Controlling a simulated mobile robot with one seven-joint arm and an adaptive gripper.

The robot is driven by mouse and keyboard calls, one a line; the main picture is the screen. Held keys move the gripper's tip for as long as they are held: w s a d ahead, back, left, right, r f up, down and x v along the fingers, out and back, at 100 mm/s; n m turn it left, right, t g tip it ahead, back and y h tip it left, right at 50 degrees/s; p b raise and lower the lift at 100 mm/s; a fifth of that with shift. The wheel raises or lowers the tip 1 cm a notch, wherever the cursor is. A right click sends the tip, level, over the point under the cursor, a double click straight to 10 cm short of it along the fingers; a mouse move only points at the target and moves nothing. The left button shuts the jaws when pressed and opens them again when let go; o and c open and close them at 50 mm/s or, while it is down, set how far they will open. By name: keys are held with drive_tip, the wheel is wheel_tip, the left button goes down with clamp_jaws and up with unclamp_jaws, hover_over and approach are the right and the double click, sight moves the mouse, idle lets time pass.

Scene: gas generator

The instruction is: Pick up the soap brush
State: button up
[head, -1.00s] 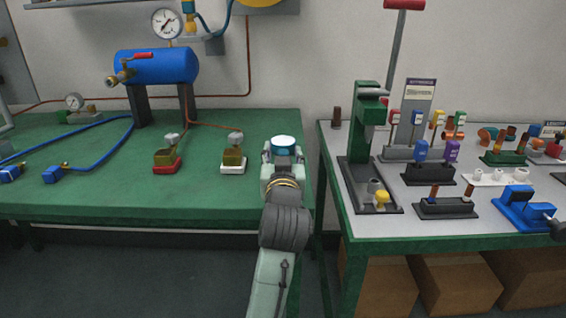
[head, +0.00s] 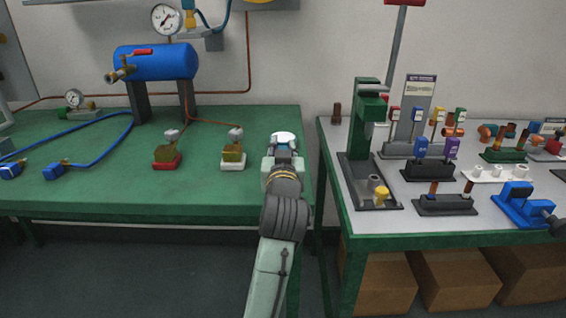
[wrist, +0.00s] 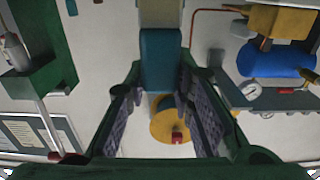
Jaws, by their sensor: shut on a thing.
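My gripper (head: 283,152) is at the right end of the green table, in front of a small round pale-topped thing (head: 284,137). In the wrist view, my gripper (wrist: 162,110) has its fingers on either side of a teal piece with a beige part beyond it. I take this piece to be the soap brush (wrist: 160,55). My gripper is shut on it. The fingers hide much of it in the head view, and I cannot tell whether it is clear of the table.
Two small valve blocks, one on a red base (head: 167,155) and one on a white base (head: 233,155), stand left of my gripper. A blue tank (head: 155,62) stands behind them. A grey-topped table (head: 335,150) with a green press (head: 368,130) and several fittings is to the right.

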clamp_jaws()
wheel_tip(320, 180, up, 10)
idle(0.5)
idle(0.5)
